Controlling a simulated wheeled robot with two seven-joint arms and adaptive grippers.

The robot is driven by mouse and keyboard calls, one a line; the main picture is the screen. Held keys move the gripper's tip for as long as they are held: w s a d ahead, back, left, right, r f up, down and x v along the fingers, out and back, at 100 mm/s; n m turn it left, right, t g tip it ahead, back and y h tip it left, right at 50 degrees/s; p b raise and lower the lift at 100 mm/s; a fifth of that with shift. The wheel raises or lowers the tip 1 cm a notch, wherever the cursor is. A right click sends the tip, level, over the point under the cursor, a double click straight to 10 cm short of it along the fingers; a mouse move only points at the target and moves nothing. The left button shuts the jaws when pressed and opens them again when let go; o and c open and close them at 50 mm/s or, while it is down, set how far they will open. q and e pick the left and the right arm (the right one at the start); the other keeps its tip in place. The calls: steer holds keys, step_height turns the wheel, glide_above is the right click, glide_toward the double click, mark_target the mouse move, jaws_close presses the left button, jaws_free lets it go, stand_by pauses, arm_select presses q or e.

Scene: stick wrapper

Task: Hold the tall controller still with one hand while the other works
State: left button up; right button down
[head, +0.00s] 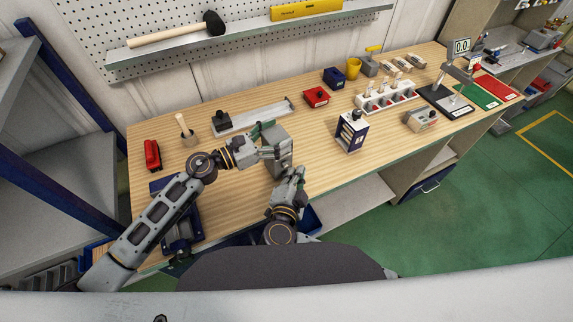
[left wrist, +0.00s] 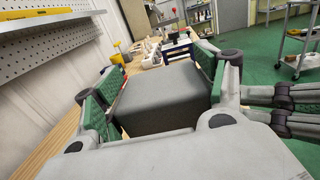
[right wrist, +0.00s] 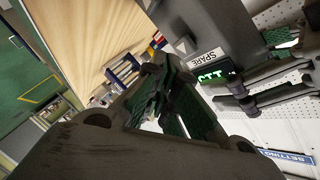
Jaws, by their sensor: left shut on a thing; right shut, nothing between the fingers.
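The tall controller (head: 283,160) is a grey box standing upright on the wooden bench. My left gripper (head: 272,146) is shut on it from the left; in the left wrist view its grey body (left wrist: 165,100) fills the room between the green finger pads. My right gripper (head: 295,177) is shut and empty, just in front of the controller. In the right wrist view the controller (right wrist: 190,20) shows a SPARE label (right wrist: 207,57) and a lit green display (right wrist: 215,76) close by the shut fingers (right wrist: 165,95). Whether those fingers touch it I cannot tell.
A blue-and-white box (head: 351,132) stands right of the controller. A red box (head: 316,97), a blue box (head: 333,77) and a yellow cup (head: 353,67) are behind. A metal rail (head: 255,116) lies behind my left gripper. The bench between controller and blue-and-white box is clear.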

steer(key=shift+w+a, duration=0.45)
steer(key=shift+w, duration=0.35)
stand_by(1.5)
steer(key=shift+s+d, duration=0.1)
steer(key=shift+s, duration=0.1)
steer(key=shift+s+d, duration=0.35)
steer(key=shift+s, duration=0.3)
steer(key=shift+s, duration=0.1)
stand_by(0.4)
steer(key=shift+s+d, duration=0.4)
steer(key=shift+s, duration=0.3)
steer(key=shift+s+d, duration=0.4)
steer(key=shift+s, duration=0.3)
steer(key=shift+s+d, duration=0.4)
steer(key=shift+s, duration=0.3)
arm_select(q)
steer(key=o, duration=1.4)
steer(key=shift+a, duration=0.1)
